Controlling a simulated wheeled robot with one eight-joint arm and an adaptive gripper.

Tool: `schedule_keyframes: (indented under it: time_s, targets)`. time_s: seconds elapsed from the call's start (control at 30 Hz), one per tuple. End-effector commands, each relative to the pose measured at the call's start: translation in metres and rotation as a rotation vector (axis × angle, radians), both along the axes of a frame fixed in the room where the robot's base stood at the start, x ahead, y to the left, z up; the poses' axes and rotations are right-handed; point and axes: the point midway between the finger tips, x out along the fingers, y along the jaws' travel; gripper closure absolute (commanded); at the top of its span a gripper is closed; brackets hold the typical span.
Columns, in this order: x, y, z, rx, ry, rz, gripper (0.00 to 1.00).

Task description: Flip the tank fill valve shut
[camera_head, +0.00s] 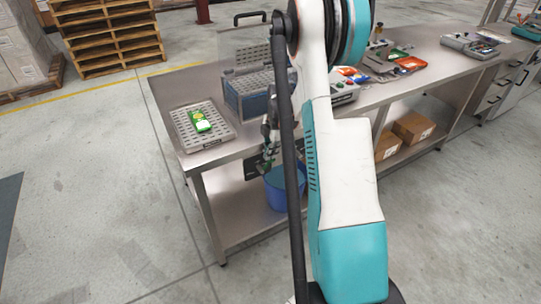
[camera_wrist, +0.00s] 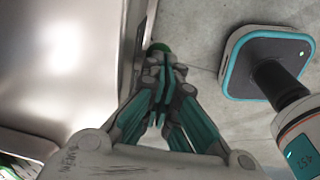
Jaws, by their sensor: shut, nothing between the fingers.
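My gripper (camera_wrist: 164,68) is shut and empty, with its fingertips together beside the edge of the steel bench. In the wrist view a small green rounded part (camera_wrist: 160,47) shows just beyond the fingertips. It may belong to the fill valve, but most of it is hidden and I cannot tell its position or whether I touch it. In the head view my gripper (camera_head: 267,158) is low at the bench's front edge, in front of a dark panel (camera_head: 254,168). A grey-blue tank-like box (camera_head: 244,103) stands on the bench behind it.
A blue bucket (camera_head: 276,190) stands on the lower shelf, below my gripper. Cardboard boxes (camera_head: 412,128) sit further right. Floor is clear at left.

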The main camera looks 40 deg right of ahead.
Motion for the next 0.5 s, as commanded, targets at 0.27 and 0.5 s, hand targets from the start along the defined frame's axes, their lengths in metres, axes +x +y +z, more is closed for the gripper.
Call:
schedule_keyframes:
  time_s: [0.27, 0.5]
  targets:
    - [-0.004, -0.018, -0.011, -0.001, 0.0, -0.001, 1.0]
    - [-0.005, -0.024, -0.015, -0.001, 0.0, 0.0, 1.0]
